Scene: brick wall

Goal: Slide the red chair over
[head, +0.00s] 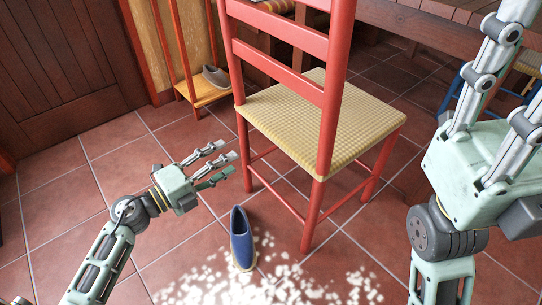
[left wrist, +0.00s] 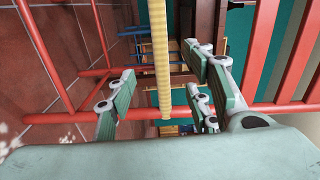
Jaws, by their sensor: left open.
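The red chair (head: 327,120) stands upright on the tiled floor in the middle of the head view, with a woven straw seat (head: 330,105). My left gripper (head: 222,165) is open, beside the chair's left legs and below seat height. No contact with the chair can be made out. In the left wrist view, the seat (left wrist: 161,60) shows edge-on, beyond and between the spread fingers (left wrist: 160,95), with red chair bars around it. My right gripper (head: 508,50) is at the right, fingers pointing up; its fingertips are cut off by the frame edge.
A blue shoe (head: 242,239) is on the floor near the chair's front leg. A small wooden rack (head: 201,95) with a grey shoe (head: 216,77) is behind the chair at left. A wooden table (head: 430,22) is at the back right. The floor left of my left gripper is clear.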

